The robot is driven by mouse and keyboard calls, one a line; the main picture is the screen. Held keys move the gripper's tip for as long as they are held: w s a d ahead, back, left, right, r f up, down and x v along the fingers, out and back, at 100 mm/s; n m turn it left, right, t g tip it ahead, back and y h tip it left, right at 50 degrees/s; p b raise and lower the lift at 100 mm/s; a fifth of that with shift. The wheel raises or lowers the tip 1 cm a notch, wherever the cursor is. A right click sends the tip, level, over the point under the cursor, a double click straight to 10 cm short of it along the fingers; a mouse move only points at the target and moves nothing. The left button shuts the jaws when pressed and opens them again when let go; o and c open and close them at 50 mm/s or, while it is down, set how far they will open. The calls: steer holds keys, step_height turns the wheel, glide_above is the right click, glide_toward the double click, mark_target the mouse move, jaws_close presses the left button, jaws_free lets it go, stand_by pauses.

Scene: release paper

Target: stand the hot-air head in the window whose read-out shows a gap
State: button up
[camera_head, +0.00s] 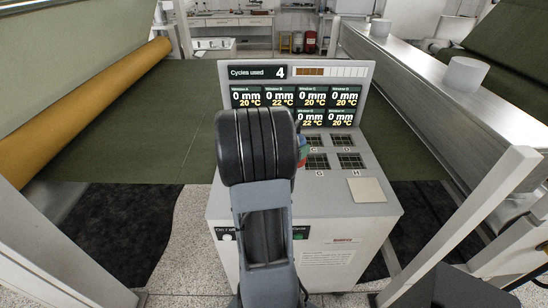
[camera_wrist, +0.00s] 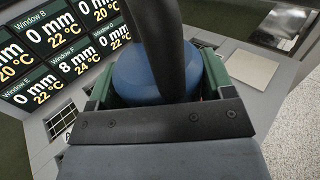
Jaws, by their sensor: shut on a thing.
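The hot-air head shows in the wrist view as a blue rounded body (camera_wrist: 135,75) with a thick black piece rising across it. My gripper (camera_wrist: 155,85) is shut on it, with green-edged fingers at both sides. In the head view my arm hides most of the gripper and the head. The read-out panel (camera_head: 297,72) shows 0 mm for windows A, B, C, D and H, and for the one beside H. In the wrist view, the read-out (camera_wrist: 80,64) below window B shows 8 mm and 24 °C.
A pale square plate (camera_head: 367,190) lies at the console's (camera_head: 350,222) front right. A counter above the read-outs says cycles used 4. A green button (camera_head: 300,233) is on the front face. Metal rails flank the console, with an orange roll (camera_head: 85,95) at left.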

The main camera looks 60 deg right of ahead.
steer(key=w+d+f+p, duration=0.1)
steer(key=w+d+f, duration=0.2)
steer(key=f, duration=0.1)
steer(key=w+d+f+p, duration=0.2)
steer(key=w+d+f, duration=0.1)
steer(key=w+f, duration=0.1)
steer(key=w+d+f+p, duration=0.1)
steer(key=w+d+f, duration=0.2)
steer(key=f, duration=0.1)
steer(key=shift+w+d, duration=0.25)
steer(key=shift+w, duration=0.15)
steer(key=shift+f, duration=0.35)
steer(key=shift+f, duration=0.2)
steer(key=o, duration=1.8)
